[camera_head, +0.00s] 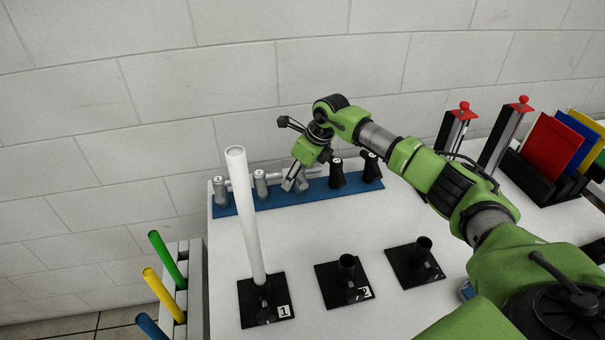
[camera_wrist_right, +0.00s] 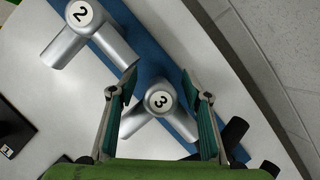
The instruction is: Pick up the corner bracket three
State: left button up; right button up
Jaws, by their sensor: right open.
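Corner bracket three is a grey, rounded pipe-like fitting with a white disc marked 3 (camera_wrist_right: 159,101). In the right wrist view it lies between the two fingers of my right gripper (camera_wrist_right: 160,80), with a gap on both sides. The fingers are open and hold nothing. In the head view my right gripper (camera_head: 294,178) reaches down at the blue mat (camera_head: 235,207) and partly hides this bracket. Corner bracket two (camera_wrist_right: 84,28), grey and marked 2, sits beside it on the mat. My left gripper is not in view.
More fittings stand along the mat: grey bracket one (camera_head: 219,190) at the left, black ones (camera_head: 338,178) at the right. A white tube (camera_head: 246,220) stands upright in a black base on the white table (camera_head: 225,255). Two black holders (camera_head: 345,285) stand in front.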

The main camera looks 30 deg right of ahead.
jog(key=shift+x, duration=0.85)
jog(key=shift+r, duration=0.1)
grip_shut()
